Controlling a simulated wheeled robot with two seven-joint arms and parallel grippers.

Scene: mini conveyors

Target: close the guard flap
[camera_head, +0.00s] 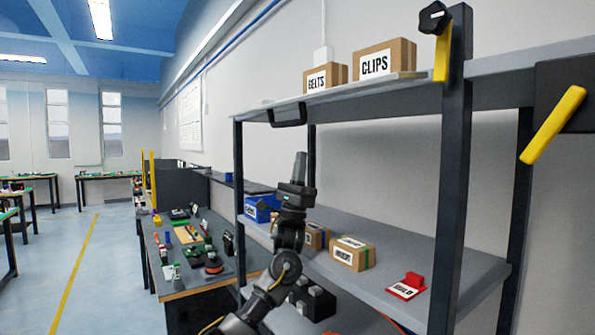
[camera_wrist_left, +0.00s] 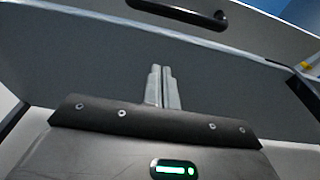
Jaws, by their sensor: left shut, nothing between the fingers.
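A grey panel with a black bar handle (camera_head: 289,114) on its front edge runs along the upper level of the rack; it looks like the guard flap and appears raised, roughly level. In the left wrist view a grey panel (camera_wrist_left: 110,55) with a black handle (camera_wrist_left: 180,13) near its far edge fills the upper part. My left gripper (camera_head: 300,160) points up, below and just right of the handle in the head view. Its fingers (camera_wrist_left: 163,86) are together and empty, apart from the handle. My right gripper is not in view.
Boxes marked BELTS (camera_head: 327,77) and CLIPS (camera_head: 384,64) stand above. The lower shelf (camera_head: 400,245) holds cartons, a blue bin (camera_head: 258,208) and a red-and-white item (camera_head: 408,287). A dark post (camera_head: 452,180) and yellow lever (camera_head: 553,125) are at right. Floor (camera_head: 110,270) at left is clear.

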